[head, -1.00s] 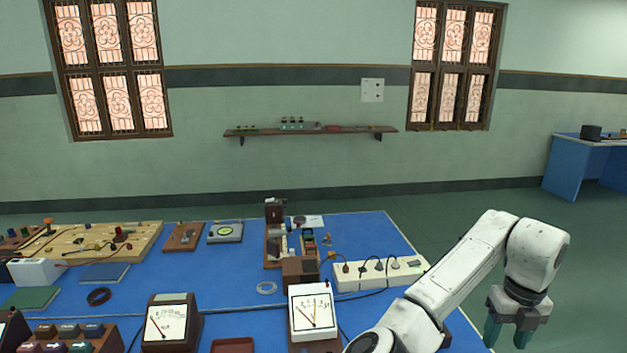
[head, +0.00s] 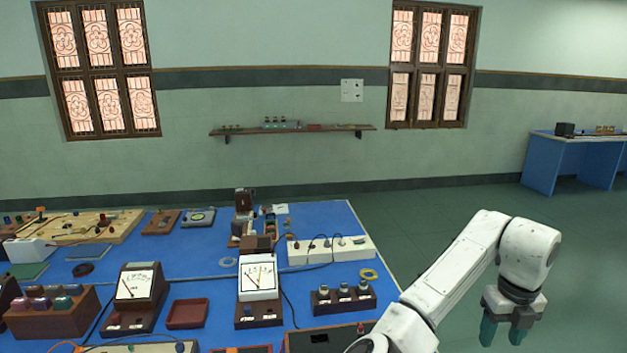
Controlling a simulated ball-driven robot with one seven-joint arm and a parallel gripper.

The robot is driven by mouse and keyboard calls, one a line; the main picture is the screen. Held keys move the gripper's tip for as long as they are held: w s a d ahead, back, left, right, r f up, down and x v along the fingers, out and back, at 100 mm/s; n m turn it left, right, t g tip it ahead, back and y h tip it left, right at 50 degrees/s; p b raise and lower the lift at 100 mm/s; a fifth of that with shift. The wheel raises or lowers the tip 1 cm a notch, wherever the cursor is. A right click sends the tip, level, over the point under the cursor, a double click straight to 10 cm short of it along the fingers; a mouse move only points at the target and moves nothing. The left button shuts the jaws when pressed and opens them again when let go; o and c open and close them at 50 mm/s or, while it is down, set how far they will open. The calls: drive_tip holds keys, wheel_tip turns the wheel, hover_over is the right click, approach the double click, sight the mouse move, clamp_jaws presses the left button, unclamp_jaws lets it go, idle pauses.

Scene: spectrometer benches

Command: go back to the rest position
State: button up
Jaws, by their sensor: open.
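My gripper (head: 506,333) hangs at the lower right of the head view, fingers pointing down. It is open and nothing shows between its green-tipped fingers. It is over the floor, to the right of the blue bench (head: 200,270) and apart from it. My white arm comes up from the bottom edge, bends at the elbow and drops to the gripper. The arm hides part of the bench's right front corner.
The bench holds two meters (head: 138,286) (head: 258,278), a power strip (head: 330,251), a red-brown tray (head: 187,313) and a block with several knobs (head: 343,297). Green floor (head: 440,215) is clear to the right. Another blue table (head: 545,160) stands far right; a shelf (head: 292,130) is on the wall.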

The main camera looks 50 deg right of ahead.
drive_tip(key=w+a+f+n+h, duration=0.1)
drive_tip(key=w+a+f+n, duration=0.2)
drive_tip(key=n, duration=0.7)
drive_tip(key=w+a+f+n+h, duration=0.2)
drive_tip(key=w+a+f+n, duration=0.1)
drive_tip(key=n, duration=0.7)
drive_tip(key=w+a+f+n+t+h, duration=0.1)
drive_tip(key=w+a+f+n, duration=0.2)
drive_tip(key=n, duration=0.7)
drive_tip(key=shift+w+a+f+n+h, duration=0.1)
drive_tip(key=shift+w+a+n+h, duration=0.1)
drive_tip(key=shift+w+a, duration=0.35)
drive_tip(key=shift+w+a+n+h, duration=0.1)
drive_tip(key=shift+w+a+n, duration=0.1)
drive_tip(key=shift+a, duration=0.55)
drive_tip(key=s+a+f+n+y, duration=0.2)
drive_tip(key=a+f+n, duration=0.2)
drive_tip(key=a+n, duration=0.3)
drive_tip(key=s+a+f+n+y, duration=0.2)
drive_tip(key=a+f+n, duration=0.3)
drive_tip(key=a, duration=0.9)
drive_tip(key=s+n, duration=0.1)
drive_tip(key=n, duration=0.2)
drive_tip(key=shift+f+y, duration=0.2)
drive_tip(key=shift+y, duration=0.1)
